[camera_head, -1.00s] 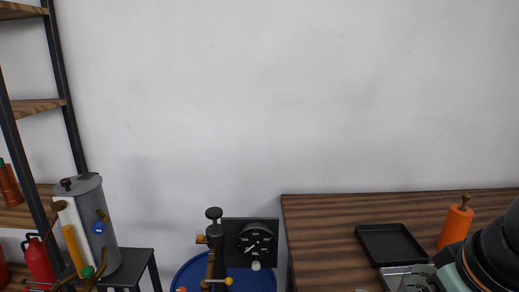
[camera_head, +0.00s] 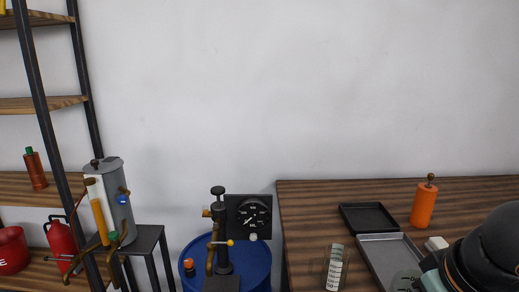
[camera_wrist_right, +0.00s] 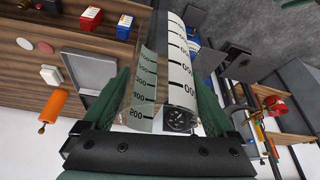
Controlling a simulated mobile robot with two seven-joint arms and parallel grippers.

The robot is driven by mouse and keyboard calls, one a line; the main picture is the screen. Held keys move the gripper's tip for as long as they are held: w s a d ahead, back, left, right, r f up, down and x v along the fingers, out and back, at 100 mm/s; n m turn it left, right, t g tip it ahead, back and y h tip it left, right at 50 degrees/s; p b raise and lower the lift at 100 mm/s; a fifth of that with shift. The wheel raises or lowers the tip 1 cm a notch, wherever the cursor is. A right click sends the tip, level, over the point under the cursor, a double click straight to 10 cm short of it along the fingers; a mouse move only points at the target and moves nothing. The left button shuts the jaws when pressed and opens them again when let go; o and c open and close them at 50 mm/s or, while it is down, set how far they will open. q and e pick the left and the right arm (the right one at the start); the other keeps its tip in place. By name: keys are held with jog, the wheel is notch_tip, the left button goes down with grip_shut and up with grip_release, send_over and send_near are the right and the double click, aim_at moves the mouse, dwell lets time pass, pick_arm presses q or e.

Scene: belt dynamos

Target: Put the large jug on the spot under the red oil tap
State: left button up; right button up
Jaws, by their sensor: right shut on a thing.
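My right gripper (camera_wrist_right: 165,85) is shut on a clear jug with black graduation marks (camera_wrist_right: 180,65), between its green fingers in the wrist view. Another clear graduated vessel (camera_head: 335,268) is at the bench's left end. At the left, a brown tap with a thin red handle (camera_head: 62,259) is near a grey cylinder (camera_head: 118,205). The spot under it is cut off or hidden. My left gripper is not in view.
A blue drum (camera_head: 257,265) with a pump and a round dial (camera_head: 252,215) stands between bench and shelf rack. A small dark table (camera_head: 150,238) is beside the rack. The bench holds trays (camera_head: 385,243) and an orange cylinder (camera_head: 424,205).

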jog(key=shift+m, duration=0.4)
jog(key=f, duration=0.1)
jog(key=w+a+f, duration=0.1)
jog(key=w+f, duration=0.1)
jog(key=shift+w+a+f+p, duration=0.2)
jog(key=shift+a+f+p, duration=0.1)
jog(key=a+f+p, duration=0.1)
jog(key=a+f, duration=0.2)
jog(key=f, duration=0.3)
jog(key=shift+w+f+m+h, duration=0.3)
jog(key=shift+w+m, duration=0.1)
jog(key=shift+w, duration=0.05)
